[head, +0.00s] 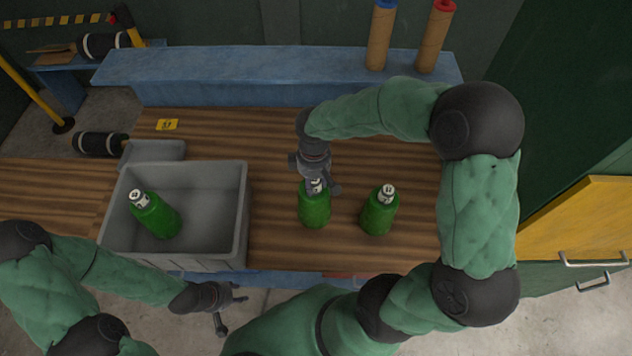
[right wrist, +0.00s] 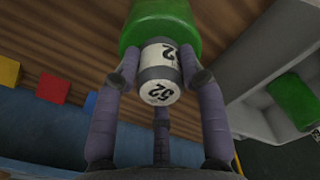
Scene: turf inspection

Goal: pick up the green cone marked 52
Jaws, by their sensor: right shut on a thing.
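The green cone marked 52 (head: 314,208) is a bottle-like green body with a white-and-grey neck, on or just above the wooden table in the middle; I cannot tell which. In the right wrist view its top reads 52 (right wrist: 160,93). My right gripper (head: 318,184) comes from above and is shut around its neck, with fingers on both sides (right wrist: 163,75). A second green cone (head: 379,213) stands to its right. A third green cone (head: 157,216) leans in the grey crate (head: 243,205). My left gripper (head: 228,305) is open and empty near the front edge, below the crate.
A blue shelf (head: 250,72) runs along the back, with two brown rolls (head: 380,38) at its right. A small grey tray (head: 155,152) and a yellow tag (head: 167,125) lie behind the crate. Red (right wrist: 53,88) and yellow (right wrist: 8,72) blocks show in the right wrist view.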

